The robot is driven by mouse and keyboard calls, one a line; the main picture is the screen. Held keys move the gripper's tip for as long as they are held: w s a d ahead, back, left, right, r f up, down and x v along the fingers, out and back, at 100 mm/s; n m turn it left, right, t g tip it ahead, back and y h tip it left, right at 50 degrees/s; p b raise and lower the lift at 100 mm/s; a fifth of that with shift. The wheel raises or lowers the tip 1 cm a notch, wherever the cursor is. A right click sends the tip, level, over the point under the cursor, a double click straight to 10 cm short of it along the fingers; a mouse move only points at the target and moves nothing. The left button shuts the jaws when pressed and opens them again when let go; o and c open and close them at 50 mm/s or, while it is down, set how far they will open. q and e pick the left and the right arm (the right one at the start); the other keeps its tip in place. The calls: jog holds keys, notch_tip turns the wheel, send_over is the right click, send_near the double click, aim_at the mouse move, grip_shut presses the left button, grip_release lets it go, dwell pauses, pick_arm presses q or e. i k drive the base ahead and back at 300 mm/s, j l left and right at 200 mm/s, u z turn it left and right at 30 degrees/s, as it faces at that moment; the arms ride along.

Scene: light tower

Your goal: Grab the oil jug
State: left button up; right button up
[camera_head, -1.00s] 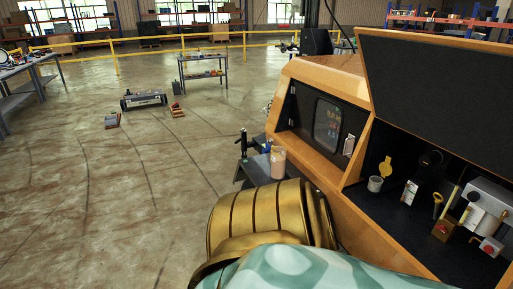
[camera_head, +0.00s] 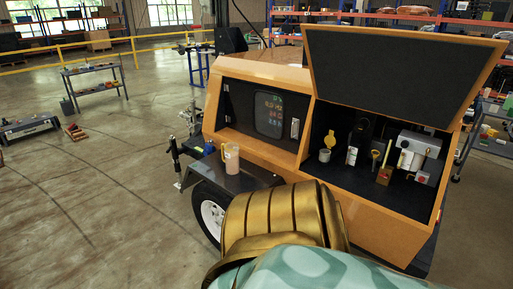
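A translucent jug with pinkish-tan contents (camera_head: 231,160), which looks like the oil jug, stands upright on the dark fender (camera_head: 238,180) of the orange light tower trailer (camera_head: 275,85). My gold and pale green arm comes in from the bottom of the picture, just in front of the fender and to the right of the jug. It appears apart from the jug, and it hides part of the fender and trailer side. Neither gripper shows in the view.
The trailer's lid (camera_head: 395,75) is raised over an open engine bay with several parts inside. A wheel (camera_head: 211,218) sits under the fender. A small bottle (camera_head: 209,147) lies near the fender's left end. The floor at left (camera_head: 90,210) is mostly clear.

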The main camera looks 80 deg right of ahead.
aim_at(232, 159)
jog(key=i+l+z, duration=0.2)
jog(key=i+z, duration=0.8)
jog(key=i+j+z, duration=0.15)
jog(key=i+z, duration=0.3)
jog(key=i, duration=0.05)
